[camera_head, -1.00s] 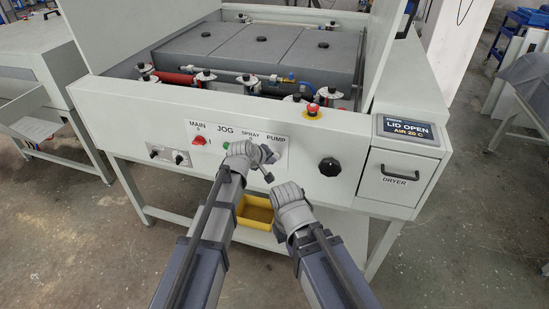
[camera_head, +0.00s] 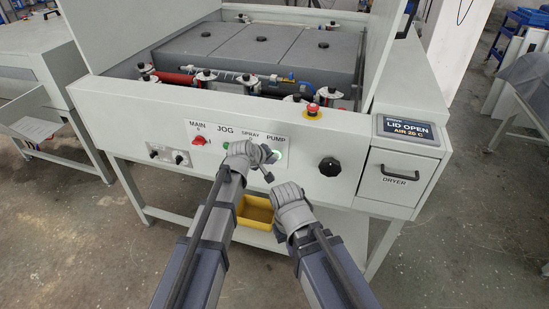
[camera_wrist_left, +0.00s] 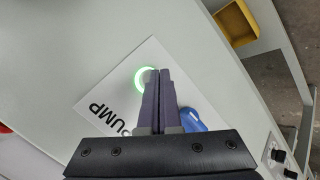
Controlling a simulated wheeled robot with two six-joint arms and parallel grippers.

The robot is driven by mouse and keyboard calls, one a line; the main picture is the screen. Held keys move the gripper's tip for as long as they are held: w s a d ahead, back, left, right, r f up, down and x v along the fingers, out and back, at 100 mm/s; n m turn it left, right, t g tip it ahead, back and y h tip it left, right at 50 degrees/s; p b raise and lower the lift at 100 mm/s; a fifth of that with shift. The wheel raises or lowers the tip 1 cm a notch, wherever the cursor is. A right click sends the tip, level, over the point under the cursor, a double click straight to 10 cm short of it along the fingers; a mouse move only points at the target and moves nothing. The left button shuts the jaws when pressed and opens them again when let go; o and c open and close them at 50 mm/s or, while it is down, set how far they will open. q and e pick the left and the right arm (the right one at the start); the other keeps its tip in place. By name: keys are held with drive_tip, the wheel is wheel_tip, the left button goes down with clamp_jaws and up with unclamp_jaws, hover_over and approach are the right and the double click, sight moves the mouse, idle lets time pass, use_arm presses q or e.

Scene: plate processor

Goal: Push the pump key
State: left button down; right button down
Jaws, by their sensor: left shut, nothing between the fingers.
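The pump key (camera_head: 281,154) is on the white front panel, under the PUMP label, with a lit green ring. In the left wrist view the green ring (camera_wrist_left: 139,77) glows right at my fingertips, which cover part of the key. My left gripper (camera_head: 273,158) is shut and empty, its tips at the key; whether they touch it I cannot tell. The closed fingers also show in the left wrist view (camera_wrist_left: 158,72). My right gripper (camera_head: 269,178) is just below and right of the left one; its jaws are too small to read.
A blue key (camera_wrist_left: 193,120) sits beside my fingers. The red MAIN switch (camera_head: 201,141) and green JOG key (camera_head: 226,146) are to the left. A black knob (camera_head: 330,167) and the dryer drawer (camera_head: 398,178) are to the right. A yellow bin (camera_head: 255,212) is below.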

use_arm(q)
drive_tip(key=s+a, duration=0.2)
drive_tip(key=s, duration=0.3)
drive_tip(key=shift+s, duration=0.4)
idle(1.4)
